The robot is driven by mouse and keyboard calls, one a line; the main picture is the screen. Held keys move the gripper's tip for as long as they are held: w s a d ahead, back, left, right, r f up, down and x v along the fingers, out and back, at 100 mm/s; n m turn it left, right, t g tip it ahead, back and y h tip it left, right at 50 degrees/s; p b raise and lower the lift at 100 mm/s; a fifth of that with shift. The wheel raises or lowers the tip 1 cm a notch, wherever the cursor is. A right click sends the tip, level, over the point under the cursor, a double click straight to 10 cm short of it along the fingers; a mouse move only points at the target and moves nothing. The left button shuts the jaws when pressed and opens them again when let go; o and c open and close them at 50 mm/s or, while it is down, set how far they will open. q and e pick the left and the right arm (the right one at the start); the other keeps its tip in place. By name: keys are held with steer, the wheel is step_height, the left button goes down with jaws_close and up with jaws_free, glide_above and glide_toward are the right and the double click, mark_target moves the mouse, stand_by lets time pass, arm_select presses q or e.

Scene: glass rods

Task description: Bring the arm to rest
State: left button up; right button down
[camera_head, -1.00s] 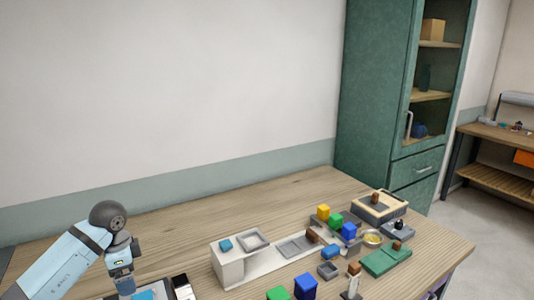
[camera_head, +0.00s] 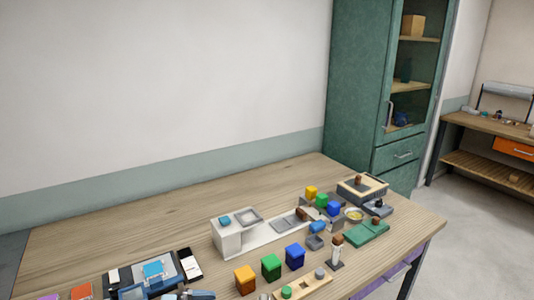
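A light blue piece at the bottom edge (camera_head: 200,296) looks like part of my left arm. My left gripper is not seen, and neither is my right arm or gripper. A dark-framed tray (camera_head: 127,276) with a light blue block (camera_head: 153,270) on it lies on the wooden table (camera_head: 110,228) at the lower left. I cannot make out any glass rod clearly.
A white stand (camera_head: 228,238) is mid-table. Orange (camera_head: 245,279), green (camera_head: 271,267) and blue (camera_head: 295,256) blocks stand in front of it. A green base (camera_head: 367,233) and a wooden box (camera_head: 350,189) are at the right. The table's back left is clear.

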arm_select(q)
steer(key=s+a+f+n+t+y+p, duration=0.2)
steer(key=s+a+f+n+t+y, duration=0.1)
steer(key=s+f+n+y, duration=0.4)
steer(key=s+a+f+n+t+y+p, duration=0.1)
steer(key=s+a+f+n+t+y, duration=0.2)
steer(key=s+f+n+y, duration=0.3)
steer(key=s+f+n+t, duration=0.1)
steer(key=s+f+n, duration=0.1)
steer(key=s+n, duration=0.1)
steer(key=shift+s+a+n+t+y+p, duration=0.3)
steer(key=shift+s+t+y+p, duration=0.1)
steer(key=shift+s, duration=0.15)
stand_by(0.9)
